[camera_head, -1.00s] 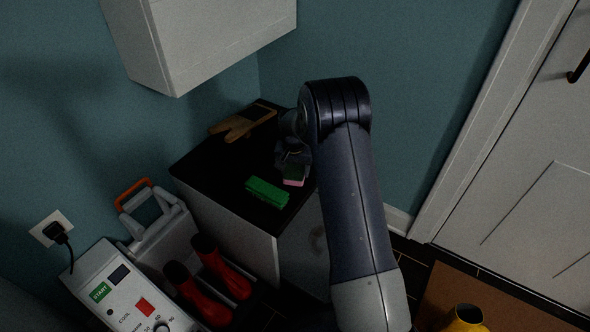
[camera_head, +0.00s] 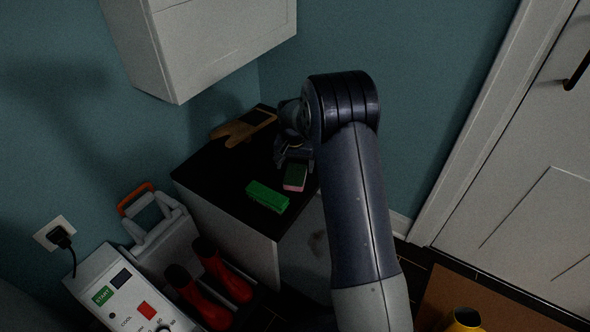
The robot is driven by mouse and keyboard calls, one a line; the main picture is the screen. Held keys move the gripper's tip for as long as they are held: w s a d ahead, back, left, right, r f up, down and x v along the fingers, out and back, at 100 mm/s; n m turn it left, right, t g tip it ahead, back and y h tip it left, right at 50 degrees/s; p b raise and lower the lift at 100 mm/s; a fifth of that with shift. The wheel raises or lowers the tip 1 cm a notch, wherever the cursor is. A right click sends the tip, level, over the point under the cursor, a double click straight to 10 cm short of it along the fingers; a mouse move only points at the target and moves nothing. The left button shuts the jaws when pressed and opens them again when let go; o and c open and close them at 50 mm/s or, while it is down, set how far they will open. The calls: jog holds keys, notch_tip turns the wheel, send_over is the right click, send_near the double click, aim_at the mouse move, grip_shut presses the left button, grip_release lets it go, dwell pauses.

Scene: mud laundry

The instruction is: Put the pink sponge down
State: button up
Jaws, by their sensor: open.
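The pink sponge (camera_head: 295,177) has a green top and a pink side. It lies on the black top of the cabinet (camera_head: 222,186), near its right edge. My gripper (camera_head: 294,159) is open just behind the sponge, toward the wall. The sponge shows clear of the fingers, and the far part of the gripper is dark and partly hidden by my wrist.
A green block (camera_head: 267,196) lies just left of the sponge, at the front edge. A tan glove-like item (camera_head: 243,128) lies at the back. A white wall cabinet (camera_head: 215,45) hangs above. Red boots (camera_head: 222,270) stand below, beside a white machine (camera_head: 122,288).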

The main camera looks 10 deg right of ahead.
aim_at(295, 175)
notch_tip(295, 175, up, 7)
jog(key=p, duration=0.1)
jog(key=shift+s+a, duration=0.15)
jog(key=shift+s, duration=0.25)
jog(key=shift+f, duration=0.25)
jog(key=f+b, duration=0.1)
jog(key=f, duration=0.3)
jog(key=w+f+b, duration=0.1)
jog(key=f, duration=0.3)
jog(key=f+b, duration=0.1)
jog(key=f, duration=0.4)
jog(key=shift+w+d+b, duration=0.2)
jog(key=shift+d+b, duration=0.1)
jog(key=shift+b, duration=0.05)
notch_tip(295, 175, up, 4)
jog(key=shift+p, duration=0.9)
jog(key=shift+r, duration=0.6)
jog(key=shift+f, duration=0.1)
